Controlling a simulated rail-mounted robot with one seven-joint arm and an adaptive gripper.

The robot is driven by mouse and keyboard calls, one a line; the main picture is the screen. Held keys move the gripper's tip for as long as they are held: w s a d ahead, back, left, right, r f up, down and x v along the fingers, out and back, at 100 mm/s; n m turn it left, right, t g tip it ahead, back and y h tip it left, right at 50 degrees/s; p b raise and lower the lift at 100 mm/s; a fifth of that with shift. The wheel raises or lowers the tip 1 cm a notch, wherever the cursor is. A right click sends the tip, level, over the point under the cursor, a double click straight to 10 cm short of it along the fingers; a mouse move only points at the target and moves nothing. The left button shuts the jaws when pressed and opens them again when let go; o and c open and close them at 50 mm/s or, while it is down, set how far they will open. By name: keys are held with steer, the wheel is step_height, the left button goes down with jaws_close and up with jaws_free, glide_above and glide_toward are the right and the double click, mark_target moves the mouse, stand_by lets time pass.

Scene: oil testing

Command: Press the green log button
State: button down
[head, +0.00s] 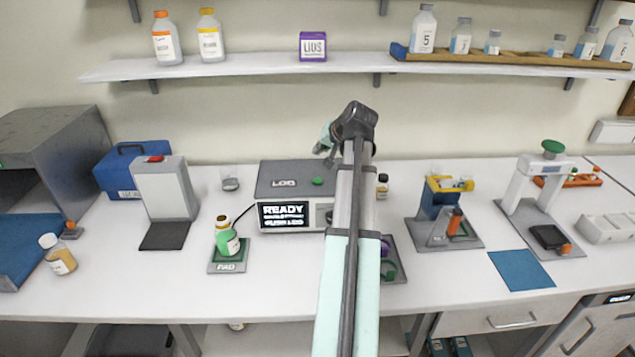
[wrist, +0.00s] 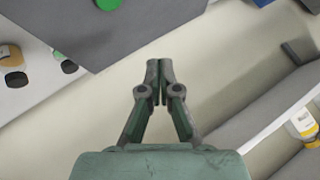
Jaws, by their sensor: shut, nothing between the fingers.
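The grey log device (head: 285,180) stands on the bench, marked LOG on its top, with a lit screen (head: 284,215) reading READY. The green log button (head: 317,181) is on its top face, right of the lettering. In the wrist view the green button (wrist: 108,4) is cut by the top edge, on the device's grey top (wrist: 150,30). My gripper (head: 326,146) is shut and empty. It shows above the button in the head view. In the wrist view its closed fingertips (wrist: 159,64) lie below and right of the button, apart from it.
My arm hides the device's right part. A wall shelf (head: 240,69) with bottles runs above. A small amber bottle (head: 382,186) stands right of my arm.

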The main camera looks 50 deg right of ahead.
mark_target(319, 181)
steer(key=shift+f+b, duration=2)
steer(key=shift+f, duration=2)
steer(key=shift+f, duration=0.1)
steer(key=shift+f, duration=0.35)
steer(key=shift+f+b, duration=0.45)
steer(key=shift+r, duration=0.15)
steer(key=shift+r+p, duration=0.55)
steer(key=shift+r, duration=0.2)
steer(key=shift+r, duration=0.1)
steer(key=shift+r+p, duration=1.45)
steer(key=shift+r, duration=1)
